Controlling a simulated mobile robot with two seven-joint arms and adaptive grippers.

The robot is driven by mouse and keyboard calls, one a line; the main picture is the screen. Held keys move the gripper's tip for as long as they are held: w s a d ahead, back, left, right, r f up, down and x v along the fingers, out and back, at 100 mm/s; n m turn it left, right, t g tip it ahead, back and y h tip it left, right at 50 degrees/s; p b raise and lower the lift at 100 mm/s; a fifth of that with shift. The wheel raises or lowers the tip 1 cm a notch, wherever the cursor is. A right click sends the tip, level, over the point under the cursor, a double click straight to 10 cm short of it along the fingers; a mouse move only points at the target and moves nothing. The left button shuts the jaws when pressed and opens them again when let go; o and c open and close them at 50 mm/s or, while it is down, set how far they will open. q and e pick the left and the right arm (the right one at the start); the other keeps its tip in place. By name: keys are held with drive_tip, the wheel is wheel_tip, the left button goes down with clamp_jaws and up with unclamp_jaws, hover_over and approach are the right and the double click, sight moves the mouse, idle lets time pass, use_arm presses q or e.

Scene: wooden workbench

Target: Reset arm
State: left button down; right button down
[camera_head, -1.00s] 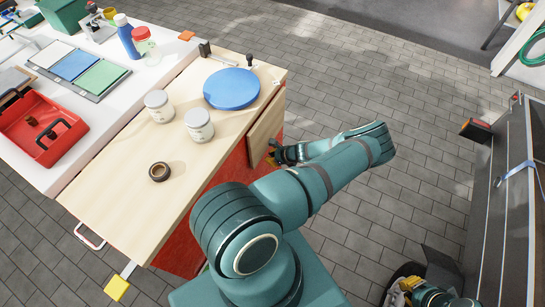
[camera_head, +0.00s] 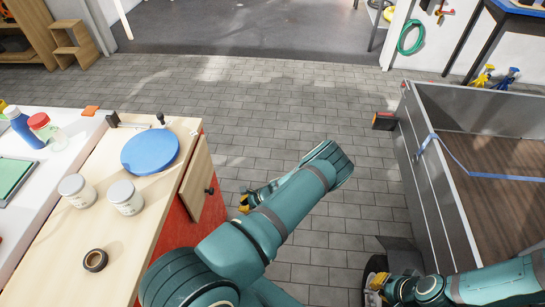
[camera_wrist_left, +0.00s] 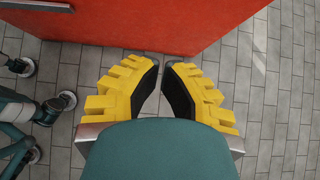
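My left arm comes in across the lower middle of the head view. Its gripper (camera_head: 243,204) hangs beside the workbench, right of the black knob (camera_head: 209,190) on a wooden front panel (camera_head: 194,178), apart from it. In the left wrist view the gripper (camera_wrist_left: 161,66) has yellow fingers with dark pads; a narrow gap with bare floor shows between the tips, and it holds nothing. My right gripper (camera_head: 377,284) is low at the right, over the floor; its fingers are too small and partly hidden to read.
The wooden workbench (camera_head: 60,262) holds a blue disc (camera_head: 150,152), two white jars (camera_head: 125,198) and (camera_head: 77,190), and a dark tape roll (camera_head: 95,260). Its red side (camera_wrist_left: 150,22) is close ahead of the left fingers. A grey-walled bed (camera_head: 430,185) stands right; paved floor (camera_head: 290,120) lies between.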

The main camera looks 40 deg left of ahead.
use_arm(q)
drive_tip(key=s+d+r+n+t+h, duration=0.1)
drive_tip(key=s+d+n+h, duration=0.15)
drive_tip(key=d, duration=0.35)
drive_tip(key=s+d+r+n+h, duration=0.1)
drive_tip(key=d+r+n+h, duration=0.15)
drive_tip(key=d, duration=0.35)
drive_tip(key=s+d+r+n+t+h, duration=0.1)
drive_tip(key=d+n+h, duration=0.2)
drive_tip(key=d, duration=0.4)
drive_tip(key=d+r+n+t+h, duration=0.3)
drive_tip(key=d+r+n+t, duration=0.1)
drive_tip(key=d+r, duration=0.8)
wheel_tip(320, 180, up, 2)
drive_tip(key=shift+s+d+r+n+h, duration=0.1)
drive_tip(key=shift+s+d+n+h, duration=0.3)
drive_tip(key=shift+n, duration=0.5)
